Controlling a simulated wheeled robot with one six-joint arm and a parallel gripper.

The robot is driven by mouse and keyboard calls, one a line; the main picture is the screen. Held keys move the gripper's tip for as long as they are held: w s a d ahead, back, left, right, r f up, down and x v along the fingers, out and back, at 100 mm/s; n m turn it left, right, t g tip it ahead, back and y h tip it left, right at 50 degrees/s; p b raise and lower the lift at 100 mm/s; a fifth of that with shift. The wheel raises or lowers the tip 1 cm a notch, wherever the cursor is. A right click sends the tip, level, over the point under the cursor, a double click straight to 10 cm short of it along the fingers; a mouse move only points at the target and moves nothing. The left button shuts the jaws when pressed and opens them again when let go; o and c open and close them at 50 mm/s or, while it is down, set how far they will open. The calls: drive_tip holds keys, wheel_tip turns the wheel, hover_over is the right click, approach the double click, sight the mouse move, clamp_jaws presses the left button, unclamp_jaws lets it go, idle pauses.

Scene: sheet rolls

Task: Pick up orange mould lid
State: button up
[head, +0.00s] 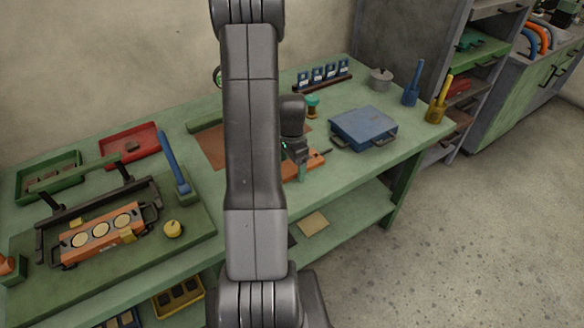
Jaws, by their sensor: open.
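An orange flat piece (312,165), which looks like the mould lid, lies on the green workbench (375,175) near its front edge, just right of my arm. A small dark part shows at its right end. My gripper (301,168) points down at this orange piece and is open. It overlaps the piece in the picture; I cannot tell whether they touch. My arm and gripper hide the left part of the piece. An orange mould (102,236) with several round pale cavities sits in a dark-handled frame on the left of the bench.
A blue case (363,127) stands right of my gripper, with a small teal-topped item (312,104) behind. A blue lever (172,160) rises at left. Red (129,142) and green (50,177) trays lie at the back left. Blue (411,93) and yellow (436,108) handled holders stand far right.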

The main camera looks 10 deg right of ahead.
drive_tip(key=c, duration=1.7)
drive_tip(key=shift+o, duration=0.2)
drive_tip(key=shift+r, duration=0.1)
